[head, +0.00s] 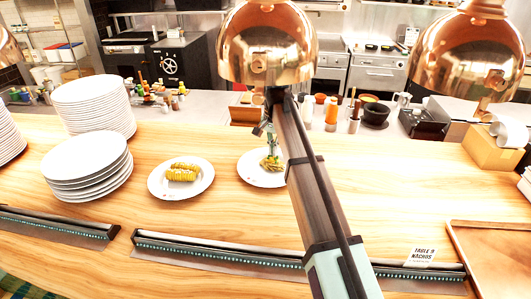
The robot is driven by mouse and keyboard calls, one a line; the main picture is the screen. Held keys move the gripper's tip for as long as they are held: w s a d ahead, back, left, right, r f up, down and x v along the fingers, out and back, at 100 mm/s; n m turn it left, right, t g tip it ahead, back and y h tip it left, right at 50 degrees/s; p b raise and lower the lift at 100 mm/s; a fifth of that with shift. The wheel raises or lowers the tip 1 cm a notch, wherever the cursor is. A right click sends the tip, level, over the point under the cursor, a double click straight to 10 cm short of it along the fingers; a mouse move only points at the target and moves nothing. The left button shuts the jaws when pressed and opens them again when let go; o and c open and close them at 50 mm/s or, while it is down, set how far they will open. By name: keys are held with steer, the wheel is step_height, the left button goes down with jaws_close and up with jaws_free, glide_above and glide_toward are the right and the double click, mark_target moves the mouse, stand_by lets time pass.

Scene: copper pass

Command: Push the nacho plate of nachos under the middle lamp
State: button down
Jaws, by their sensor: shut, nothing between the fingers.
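A white plate (249,172) with a small yellow-green heap of food (271,164) stands on the wooden counter, partly hidden by my arm. It may be the nacho plate; the food is too small to tell. A second white plate (158,184) with yellow, ridged pieces of food (182,172) stands to its left. The copper middle lamp (268,48) hangs above and behind the partly hidden plate in the picture. My gripper (271,150) is shut and points down at that plate's food; I cannot tell whether it touches it.
Stacks of white plates (88,165) stand at the left. Another copper lamp (465,55) hangs at the right. A ticket reading "Table 9 Nachos" (424,255) stands on the front rail (190,251). A wooden tray (490,226) lies at the right. The counter between is clear.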

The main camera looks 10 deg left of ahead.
steer(key=w+d+p, duration=0.1)
steer(key=w, duration=0.2)
steer(key=w+d+p, duration=0.1)
steer(key=w+d, duration=0.1)
steer(key=w, duration=0.1)
steer(key=w+d+p, duration=0.1)
steer(key=w, duration=0.3)
steer(key=shift+d+r, duration=0.15)
steer(key=shift+r, duration=0.05)
steer(key=f+p, duration=0.1)
steer(key=f, duration=0.4)
steer(key=shift+s+f+p, duration=0.15)
steer(key=shift+s+p, duration=0.05)
steer(key=shift+p, duration=0.15)
steer(key=shift+s+a+p, duration=0.2)
steer(key=shift+s+p, duration=0.2)
steer(key=shift+s, duration=0.05)
steer(key=shift+f, duration=0.1)
steer(key=s, duration=0.1)
steer(key=s+a, duration=0.1)
steer(key=s, duration=0.1)
steer(key=shift+s+a, duration=0.25)
steer(key=shift+w, duration=0.15)
